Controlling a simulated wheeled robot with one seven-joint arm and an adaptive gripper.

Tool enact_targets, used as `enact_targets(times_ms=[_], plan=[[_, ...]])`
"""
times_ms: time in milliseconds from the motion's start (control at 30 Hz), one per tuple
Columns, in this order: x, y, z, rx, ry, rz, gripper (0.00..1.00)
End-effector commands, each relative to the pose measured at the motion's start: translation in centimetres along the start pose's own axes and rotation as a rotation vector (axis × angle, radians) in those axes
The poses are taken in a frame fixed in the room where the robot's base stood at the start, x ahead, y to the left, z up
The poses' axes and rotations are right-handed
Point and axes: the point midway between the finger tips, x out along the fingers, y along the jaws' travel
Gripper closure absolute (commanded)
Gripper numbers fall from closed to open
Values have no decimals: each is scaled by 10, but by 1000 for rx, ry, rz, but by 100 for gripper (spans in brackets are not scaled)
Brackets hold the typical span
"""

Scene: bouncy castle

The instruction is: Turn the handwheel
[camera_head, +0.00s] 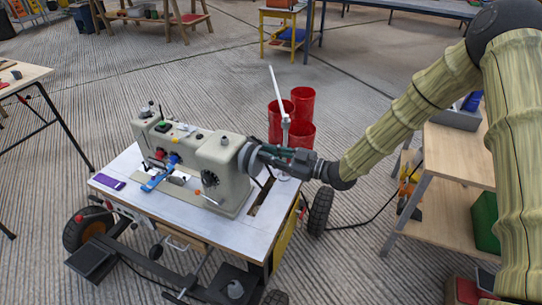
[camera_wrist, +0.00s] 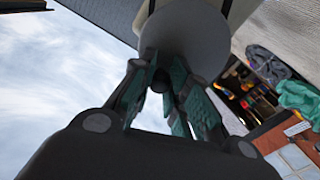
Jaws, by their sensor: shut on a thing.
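A pale grey-green sewing machine (camera_head: 205,160) stands on a small white table (camera_head: 130,205) in the head view. Its handwheel (camera_head: 246,157) is at the right end of the machine, largely covered by my gripper. My gripper (camera_head: 258,155) comes in from the right, roughly level, and is shut on the handwheel. In the wrist view the round grey handwheel (camera_wrist: 190,35) fills the top middle. The green-padded fingers of my gripper (camera_wrist: 160,78) meet its lower edge. The exact contact is partly hidden by the fingers.
Red cylinders (camera_head: 302,115) and a thin white upright rod (camera_head: 277,92) stand behind my gripper. A wooden shelf unit (camera_head: 450,150) is at the right, partly behind my arm. A purple item (camera_head: 112,182) lies at the white table's left. Striped floor is open behind.

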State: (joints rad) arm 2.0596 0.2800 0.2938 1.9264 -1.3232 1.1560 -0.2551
Motion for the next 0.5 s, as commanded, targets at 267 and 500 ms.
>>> enact_targets(times_ms=[267, 500], plan=[[0, -8, -1, -205, -3, -2, 100], [0, -11, -3, -316, -2, -2, 100]])
